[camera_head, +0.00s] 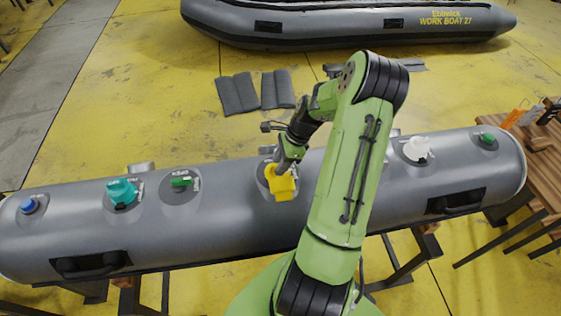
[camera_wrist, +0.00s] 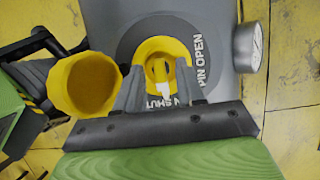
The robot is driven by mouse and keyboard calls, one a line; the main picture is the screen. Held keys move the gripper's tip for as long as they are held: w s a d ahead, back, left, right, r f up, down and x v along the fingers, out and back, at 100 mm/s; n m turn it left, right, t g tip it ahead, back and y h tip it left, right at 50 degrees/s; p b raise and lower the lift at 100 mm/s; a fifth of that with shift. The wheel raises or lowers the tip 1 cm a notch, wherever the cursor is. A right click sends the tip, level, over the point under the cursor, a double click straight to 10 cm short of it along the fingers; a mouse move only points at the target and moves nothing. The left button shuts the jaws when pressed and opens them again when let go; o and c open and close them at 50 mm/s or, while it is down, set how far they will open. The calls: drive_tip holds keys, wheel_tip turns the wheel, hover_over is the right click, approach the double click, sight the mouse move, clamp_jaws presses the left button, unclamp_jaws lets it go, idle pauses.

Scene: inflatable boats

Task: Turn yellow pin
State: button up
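The yellow pin (camera_wrist: 157,69) sits inside the round yellow valve seat on the grey tube, with "PIN OPEN" and "SHUT" lettering around it. A yellow cap (camera_wrist: 88,84) hangs open to the left of the seat in the wrist view. In the head view the yellow valve (camera_head: 282,186) is near the middle of the tube, and the pin itself cannot be made out. My gripper (camera_wrist: 159,66) is open, one finger either side of the pin's line, with gaps showing between. Whether the fingers reach down around the pin I cannot tell. It comes down over the valve in the head view (camera_head: 287,163).
The grey tube (camera_head: 240,219) lies on a stand and carries teal (camera_head: 122,192), green (camera_head: 181,182), blue (camera_head: 29,206) and white (camera_head: 416,149) fittings. A round gauge (camera_wrist: 249,46) stands right of the pin. A wooden table (camera_head: 539,150) is at the right.

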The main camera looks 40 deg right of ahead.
clamp_jaws()
drive_tip(key=shift+n, duration=0.3)
drive_tip(key=n, duration=0.1)
drive_tip(key=n+g+p, duration=0.1)
drive_tip(key=n, duration=0.1)
drive_tip(key=shift+w+n+g, duration=0.2)
drive_tip(key=shift+n+g, duration=0.1)
drive_tip(key=n, duration=0.2)
drive_tip(key=n+g, duration=0.1)
drive_tip(key=n, duration=0.1)
drive_tip(key=shift+w+d+n+g+y, duration=0.1)
drive_tip(key=shift+w+n+g+y, duration=0.1)
drive_tip(key=shift+n+g+y, duration=0.1)
drive_tip(key=n+g, duration=0.1)
drive_tip(key=n, duration=0.3)
drive_tip(key=shift+w+g+h+b, duration=0.2)
drive_tip(key=shift+g+h+b, duration=0.1)
drive_tip(key=shift+g+h, duration=0.1)
drive_tip(key=shift+w+a+n+g+h+b, duration=0.1)
drive_tip(key=shift+n+g+h+b, duration=0.2)
drive_tip(key=shift+n, duration=0.95)
drive_tip(key=shift+a+n+g+h+b, duration=0.1)
drive_tip(key=shift+n+g+h+b, duration=0.15)
drive_tip(key=shift+n, duration=1)
drive_tip(key=shift+r, duration=0.1)
